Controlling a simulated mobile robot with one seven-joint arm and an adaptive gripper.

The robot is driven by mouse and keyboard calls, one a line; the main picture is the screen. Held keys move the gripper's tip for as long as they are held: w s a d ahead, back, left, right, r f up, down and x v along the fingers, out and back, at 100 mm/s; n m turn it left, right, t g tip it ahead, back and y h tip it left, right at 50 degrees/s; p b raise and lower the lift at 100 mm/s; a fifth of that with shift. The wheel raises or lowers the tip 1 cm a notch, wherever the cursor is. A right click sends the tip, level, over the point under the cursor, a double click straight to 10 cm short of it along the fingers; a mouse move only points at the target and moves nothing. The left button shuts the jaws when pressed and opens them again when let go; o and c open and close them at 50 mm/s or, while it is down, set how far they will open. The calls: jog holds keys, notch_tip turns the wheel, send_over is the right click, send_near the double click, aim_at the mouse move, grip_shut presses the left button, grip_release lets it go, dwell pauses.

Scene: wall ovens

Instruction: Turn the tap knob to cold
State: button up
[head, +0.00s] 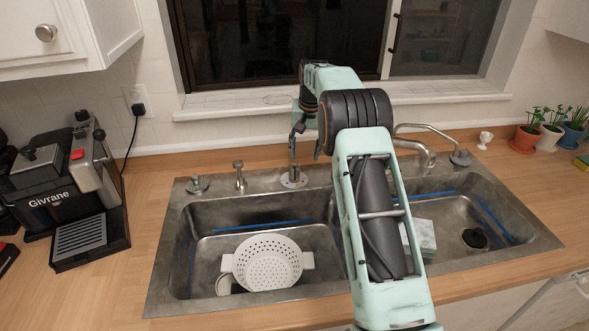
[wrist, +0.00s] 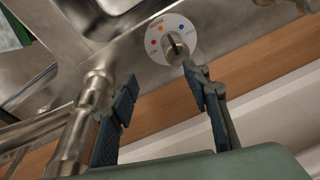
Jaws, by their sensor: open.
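The tap knob (wrist: 175,46) sits on a round white dial plate (wrist: 156,50) with coloured dots, including red, orange and blue, in the wrist view. The dial's lettering is too small to read, and I cannot tell which mark the knob points to. In the head view the dial plate (head: 293,178) is on the sink's back rim. My gripper (wrist: 158,74) is open, its right fingertip close to the knob and its left finger apart from it. I cannot tell whether the right fingertip touches. In the head view my gripper (head: 305,150) is just above the dial, partly behind my arm.
A metal spout (head: 418,148) stands right of my arm, and a metal pipe (wrist: 90,115) is beside my left finger. A soap-pump-like fitting (head: 239,175) stands left of the dial. A white colander (head: 265,262) lies in the left basin. The window sill (head: 235,103) is behind.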

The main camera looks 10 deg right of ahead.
aim_at(295, 166)
jog(key=a+f+n, duration=0.1)
jog(key=f+n, duration=0.1)
jog(key=n, duration=0.1)
jog(key=a+f+n+t+y+p, duration=0.1)
jog(key=f+n, duration=0.1)
jog(key=n, duration=0.1)
jog(key=w+a+f+n+y, duration=0.1)
jog(key=f+n, duration=0.2)
jog(key=shift+w+f+t+p, duration=0.1)
jog(key=shift+t+p, duration=0.2)
jog(key=shift+p, duration=0.05)
dwell(0.4)
jog(key=shift+c, duration=0.7)
jog(key=c, duration=1)
